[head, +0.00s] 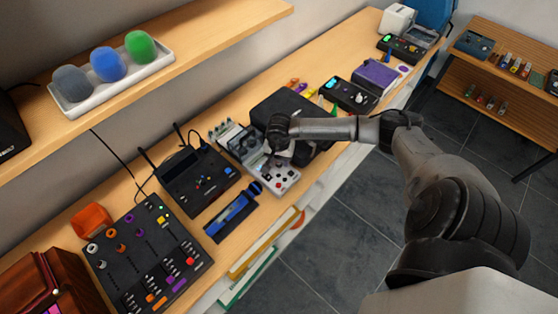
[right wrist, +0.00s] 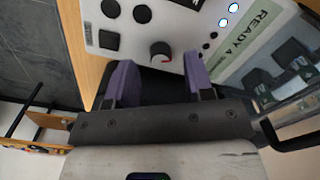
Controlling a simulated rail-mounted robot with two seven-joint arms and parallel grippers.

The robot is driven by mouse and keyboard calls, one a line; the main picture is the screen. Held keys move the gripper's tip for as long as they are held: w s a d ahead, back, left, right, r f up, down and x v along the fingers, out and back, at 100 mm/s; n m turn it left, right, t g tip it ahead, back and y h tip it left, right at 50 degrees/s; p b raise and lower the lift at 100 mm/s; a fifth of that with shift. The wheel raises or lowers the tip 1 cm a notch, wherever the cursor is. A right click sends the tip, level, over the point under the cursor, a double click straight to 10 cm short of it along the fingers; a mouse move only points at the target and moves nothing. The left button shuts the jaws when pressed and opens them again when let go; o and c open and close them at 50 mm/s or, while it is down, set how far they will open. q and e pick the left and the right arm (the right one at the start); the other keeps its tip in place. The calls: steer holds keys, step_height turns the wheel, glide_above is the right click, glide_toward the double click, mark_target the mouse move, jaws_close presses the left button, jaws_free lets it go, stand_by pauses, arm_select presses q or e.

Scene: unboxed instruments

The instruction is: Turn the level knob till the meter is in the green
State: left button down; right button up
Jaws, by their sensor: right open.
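A white instrument panel (head: 284,180) lies on the bench below my right gripper (head: 271,157). In the right wrist view, a dark round knob (right wrist: 160,52) with a red mark stands on this white panel (right wrist: 190,32). My right gripper (right wrist: 159,75) is open, its two purple fingers on either side of a gap, with the knob just beyond and between the fingertips. I see no contact with the knob. A pale green display (right wrist: 254,38) reading "READY" is on the panel. I cannot make out a meter needle or green zone. My left gripper is not in view.
A black device with antennas (head: 196,178) and a blue-screened device (head: 232,212) are to the left. A black case (head: 290,112) stands close behind my right arm. A black slider console (head: 150,255) is at the lower left. A shelf (head: 200,30) overhangs the wall side.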

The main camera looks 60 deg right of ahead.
steer(key=shift+f, duration=0.8)
jaws_close()
